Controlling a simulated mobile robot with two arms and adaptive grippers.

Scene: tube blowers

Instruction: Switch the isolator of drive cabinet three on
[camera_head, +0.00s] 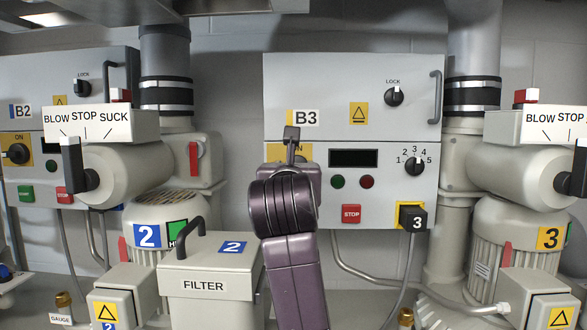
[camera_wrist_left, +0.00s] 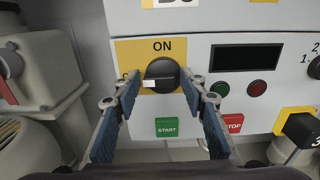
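Drive cabinet B3 (camera_head: 350,100) is on the wall in the middle of the head view. Its isolator is a black round knob (camera_wrist_left: 162,75) on a yellow plate (camera_wrist_left: 128,50) in the left wrist view. The knob's white mark points left, while the ON label is above it. My left gripper (camera_wrist_left: 159,92) is open, with one finger on each side of the knob; whether they touch it I cannot tell. In the head view my left gripper (camera_head: 291,142) hides the knob and most of the plate. My right gripper is not in view.
Below the isolator are a green START button (camera_wrist_left: 168,127) and a red STOP button (camera_wrist_left: 231,123). A selector dial (camera_head: 414,166) and a black plug (camera_head: 411,217) marked 3 are to the right. A filter box (camera_head: 210,272) stands in front on the left.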

